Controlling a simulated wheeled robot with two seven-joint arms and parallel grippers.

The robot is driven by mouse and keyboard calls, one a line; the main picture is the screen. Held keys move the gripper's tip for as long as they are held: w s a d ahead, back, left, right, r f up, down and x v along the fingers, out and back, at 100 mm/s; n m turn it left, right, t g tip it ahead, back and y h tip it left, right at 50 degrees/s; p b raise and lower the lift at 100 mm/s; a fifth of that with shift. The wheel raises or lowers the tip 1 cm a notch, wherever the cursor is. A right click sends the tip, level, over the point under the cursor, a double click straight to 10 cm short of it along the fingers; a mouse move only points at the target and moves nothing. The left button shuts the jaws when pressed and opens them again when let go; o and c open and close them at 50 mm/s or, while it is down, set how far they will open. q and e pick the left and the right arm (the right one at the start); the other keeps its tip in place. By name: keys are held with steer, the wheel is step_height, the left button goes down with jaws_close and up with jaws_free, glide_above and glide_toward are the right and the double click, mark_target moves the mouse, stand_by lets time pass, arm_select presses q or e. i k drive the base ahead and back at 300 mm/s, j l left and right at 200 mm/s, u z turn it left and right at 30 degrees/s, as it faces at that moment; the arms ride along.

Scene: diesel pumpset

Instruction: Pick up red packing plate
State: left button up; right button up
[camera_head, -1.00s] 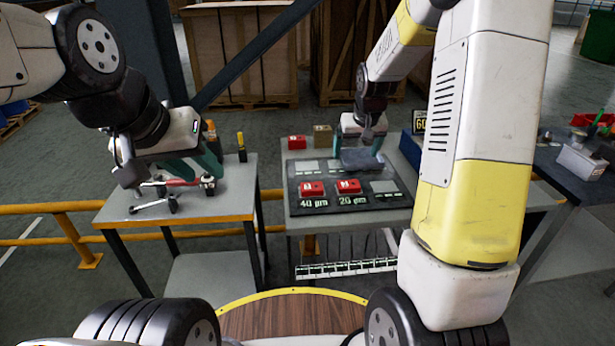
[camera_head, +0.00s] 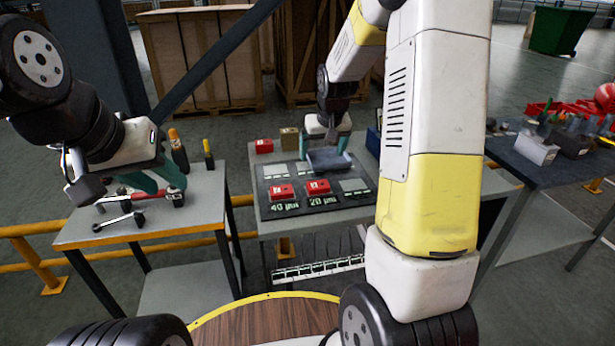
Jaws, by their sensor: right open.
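Two red blocks, the left one (camera_head: 281,192) and the right one (camera_head: 317,187), sit on a dark board (camera_head: 268,211) above the labels "40 µm" and "20 µm". A third red block (camera_head: 264,146) lies behind the board. I cannot tell which is the packing plate. My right gripper (camera_head: 328,152) is open, pointing down at a grey-blue block (camera_head: 330,161) at the back of the board. Whether they touch is unclear. My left gripper (camera_head: 166,192) is low over the left table by a red-handled tool (camera_head: 124,195). Its fingertips are partly hidden.
A wrench (camera_head: 118,222) and two upright tools (camera_head: 209,154) are on the left table (camera_head: 200,222). A brass-coloured block (camera_head: 289,139) stands behind the board. My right arm hides part of the middle table. A cluttered dark table (camera_head: 545,172) stands at right.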

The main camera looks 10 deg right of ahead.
mark_target(264, 144)
steer(key=i+j+u, duration=0.2)
steer(key=i+j, duration=0.8)
